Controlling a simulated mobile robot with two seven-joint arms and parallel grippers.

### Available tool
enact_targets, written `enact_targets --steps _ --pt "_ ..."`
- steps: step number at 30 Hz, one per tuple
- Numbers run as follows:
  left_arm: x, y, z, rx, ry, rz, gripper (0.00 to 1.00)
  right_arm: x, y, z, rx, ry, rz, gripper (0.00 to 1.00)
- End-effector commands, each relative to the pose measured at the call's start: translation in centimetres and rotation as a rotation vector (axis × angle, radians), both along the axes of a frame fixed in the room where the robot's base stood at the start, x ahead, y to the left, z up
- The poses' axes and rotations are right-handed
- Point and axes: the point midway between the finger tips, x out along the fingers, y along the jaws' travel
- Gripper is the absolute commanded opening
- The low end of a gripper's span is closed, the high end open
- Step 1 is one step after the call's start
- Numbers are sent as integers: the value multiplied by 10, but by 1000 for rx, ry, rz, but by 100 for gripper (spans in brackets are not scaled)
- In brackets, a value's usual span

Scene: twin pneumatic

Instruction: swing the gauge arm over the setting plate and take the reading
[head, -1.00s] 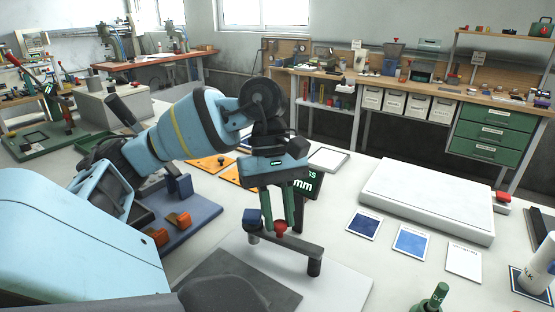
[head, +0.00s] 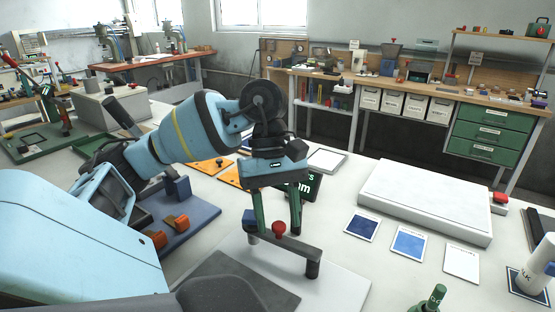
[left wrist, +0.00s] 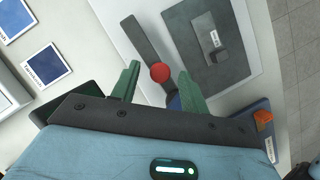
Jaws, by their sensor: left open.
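The gauge arm (head: 297,246) is a dark grey bar with a red knob (head: 278,228), a blue block at its left end and a dark cylinder hanging at its right end. It stands over a pale base plate (head: 345,283). A dark grey plate (head: 232,270) lies on that base in front; I cannot tell whether it is the setting plate. In the left wrist view the dark plate (left wrist: 193,48) carries a small labelled block (left wrist: 216,48). The bar lies beside it. My left gripper (head: 279,231) is open, its green fingers either side of the knob, apart from it.
A dark display box with "mm" lettering (head: 312,186) stands behind the gripper. A blue tray (head: 198,217) with orange pieces is left.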

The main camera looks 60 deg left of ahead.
Motion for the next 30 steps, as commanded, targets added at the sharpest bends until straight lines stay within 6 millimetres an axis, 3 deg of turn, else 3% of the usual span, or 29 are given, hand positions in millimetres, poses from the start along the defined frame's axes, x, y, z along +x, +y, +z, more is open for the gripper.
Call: enact_targets --steps 5,18,30 --pt "1 2 6 -1 -3 1 45 1 0 1 0 -2 0 36" --pt "7 24 64 1 -5 2 45 6 0 17 -1 -19 1 36" --pt "9 29 72 0 0 0 45 0 0 16 -2 -8 1 36"
